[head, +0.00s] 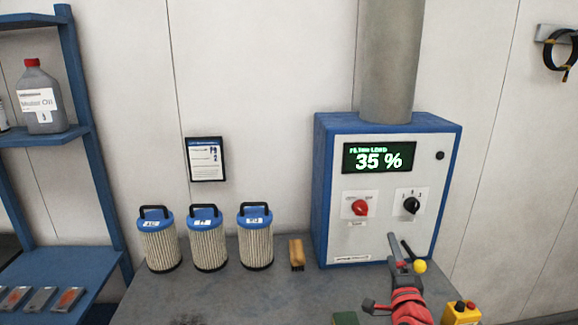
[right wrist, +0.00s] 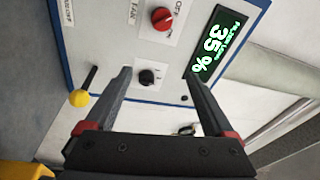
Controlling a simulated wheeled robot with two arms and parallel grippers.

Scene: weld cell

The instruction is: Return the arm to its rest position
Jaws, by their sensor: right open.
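My right gripper (head: 398,241) is in front of the lower right part of the blue-and-white control box (head: 340,235). In the right wrist view its two fingers (right wrist: 157,76) are apart with nothing between them, and the panel lies beyond. The panel carries a red knob (head: 360,207), a black knob (head: 411,205) and a green display (head: 379,157) reading 35 %. A lever with a yellow ball (right wrist: 80,98) shows beside the fingers in the wrist view. The ball (head: 419,266) also shows beside the gripper in the head view. My left gripper is not in view.
Several things stand on the grey bench (head: 220,297): three blue-topped filters (head: 206,245) and a tan-topped brush-like item (head: 296,254). A yellow button box (head: 461,313) is right of my arm. A blue shelf (head: 85,135) with an oil jug (head: 42,100) is at left.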

